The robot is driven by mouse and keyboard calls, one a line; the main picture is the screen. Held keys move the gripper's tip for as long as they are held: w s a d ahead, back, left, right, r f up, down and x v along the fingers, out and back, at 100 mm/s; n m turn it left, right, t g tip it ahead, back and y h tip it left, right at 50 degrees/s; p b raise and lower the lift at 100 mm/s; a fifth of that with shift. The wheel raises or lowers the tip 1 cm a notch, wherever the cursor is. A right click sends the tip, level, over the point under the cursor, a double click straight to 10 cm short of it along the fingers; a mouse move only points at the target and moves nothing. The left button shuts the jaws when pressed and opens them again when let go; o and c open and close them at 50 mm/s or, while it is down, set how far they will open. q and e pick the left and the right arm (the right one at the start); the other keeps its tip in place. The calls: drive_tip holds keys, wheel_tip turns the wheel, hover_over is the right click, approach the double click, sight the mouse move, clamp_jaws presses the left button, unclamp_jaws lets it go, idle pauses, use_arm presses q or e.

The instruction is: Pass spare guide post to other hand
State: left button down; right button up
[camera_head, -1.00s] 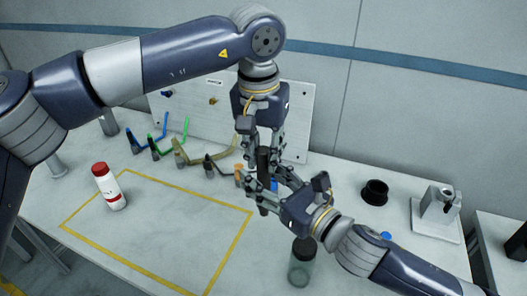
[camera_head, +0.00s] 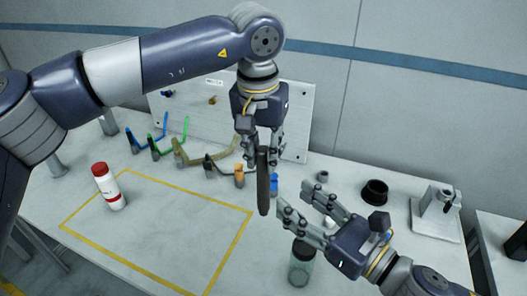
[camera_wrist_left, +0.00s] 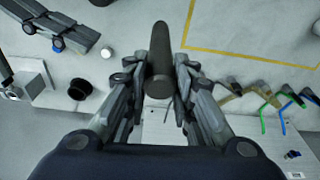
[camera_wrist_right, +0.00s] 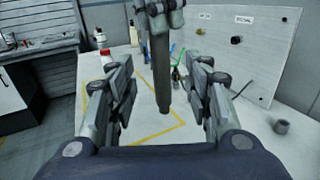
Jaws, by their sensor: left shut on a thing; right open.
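The spare guide post (camera_head: 263,185) is a dark, slim cylinder hanging upright below my left gripper (camera_head: 259,150). The left fingers are shut around its upper part; the left wrist view shows the post (camera_wrist_left: 160,55) between the fingers. My right gripper (camera_head: 300,207) is open and empty, to the right of the post's lower end and apart from it in the head view. In the right wrist view the post (camera_wrist_right: 161,75) hangs beyond and between the open right fingers (camera_wrist_right: 163,95), its lower end free.
A clear jar with dark lid (camera_head: 302,266) stands below my right gripper. A red-capped white bottle (camera_head: 107,187) stands left, beside a yellow taped outline (camera_head: 150,262). Several coloured clips stand before the upright panel (camera_head: 303,125). A black ring (camera_head: 375,191) and grey fixture (camera_head: 436,212) are at right.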

drive_tip(key=s+a+f+m+g+y, duration=0.4)
drive_tip(key=s+a+f+m+y, duration=0.2)
drive_tip(key=s+a+f+m, duration=1.6)
drive_tip(key=w+d+f+m+g+h, duration=0.1)
drive_tip(key=w+d+f+m+h, duration=0.25)
drive_tip(key=f, duration=0.65)
drive_tip(key=d+f+m+h, duration=0.35)
drive_tip(key=d+f, duration=0.35)
drive_tip(key=f, duration=0.4)
drive_tip(key=w+d+f+m+g+h, duration=0.1)
drive_tip(key=w+d+f+m+h, duration=0.25)
drive_tip(key=f, duration=0.65)
drive_tip(key=s+d+f+m+g+h, duration=0.4)
drive_tip(key=s+d+f, duration=0.4)
drive_tip(key=d+f, duration=0.5)
drive_tip(key=s+d+f+m+g+h, duration=0.1)
drive_tip(key=s+d+f+m, duration=0.1)
drive_tip(key=s+d, duration=0.2)
drive_tip(key=s+d+f+m+g+h, duration=0.2)
drive_tip(key=s+d, duration=0.2)
drive_tip(key=s, duration=0.5)
drive_tip(key=shift+d+f+m, duration=0.15)
drive_tip(key=shift+d+m, duration=0.2)
drive_tip(key=shift+d, duration=0.05)
